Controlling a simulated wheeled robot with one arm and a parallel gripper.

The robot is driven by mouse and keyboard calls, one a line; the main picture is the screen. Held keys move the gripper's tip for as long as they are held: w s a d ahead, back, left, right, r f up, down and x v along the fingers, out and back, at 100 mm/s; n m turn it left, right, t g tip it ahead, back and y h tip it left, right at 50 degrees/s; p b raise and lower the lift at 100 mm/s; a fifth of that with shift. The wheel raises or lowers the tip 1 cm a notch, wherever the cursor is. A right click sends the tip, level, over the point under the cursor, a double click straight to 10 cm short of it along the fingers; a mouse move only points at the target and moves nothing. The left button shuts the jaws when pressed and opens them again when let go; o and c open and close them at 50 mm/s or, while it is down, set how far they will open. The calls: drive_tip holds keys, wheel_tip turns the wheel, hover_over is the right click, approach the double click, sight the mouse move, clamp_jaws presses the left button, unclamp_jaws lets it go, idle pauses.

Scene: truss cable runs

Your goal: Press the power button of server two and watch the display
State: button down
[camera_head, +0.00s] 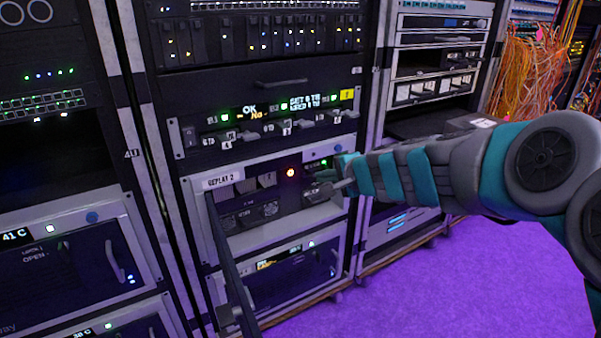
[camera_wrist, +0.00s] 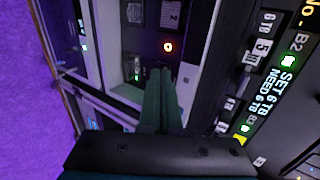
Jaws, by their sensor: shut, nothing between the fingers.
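The unit labelled "REPLAY 2" (camera_head: 222,181) sits in the middle rack, its front exposed. A round power button (camera_head: 290,173) on it glows orange-red; it also shows in the wrist view (camera_wrist: 168,46). My gripper (camera_head: 342,167) reaches in from the right, its teal fingers just right of the button in the head view. In the wrist view the fingers (camera_wrist: 160,73) are together and empty, with the tips a little below the button in the picture. I see no clear contact. Above the unit, a display (camera_head: 303,103) reads about "SET 6 TB, NEED 6 TB", beside a lit "OK".
A dark door panel (camera_head: 232,270) stands open, edge-on, at the unit's left. Below is another glass-fronted unit (camera_head: 295,272). A row of levers (camera_head: 285,125) lies above. Orange cables (camera_head: 530,75) hang at the far right. The purple floor (camera_head: 420,290) is clear.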

approach(291, 172)
drive_tip(key=s+f+x, duration=0.1)
drive_tip(key=x, duration=0.4)
drive_tip(key=shift+w+a+r, duration=0.1)
drive_tip(key=shift+w+a, duration=0.1)
drive_tip(key=shift+w, duration=0.25)
drive_tip(key=shift+w+a+r, duration=0.1)
drive_tip(key=shift+w+a, duration=0.1)
drive_tip(key=shift+w, duration=0.3)
drive_tip(key=shift+w, duration=0.1)
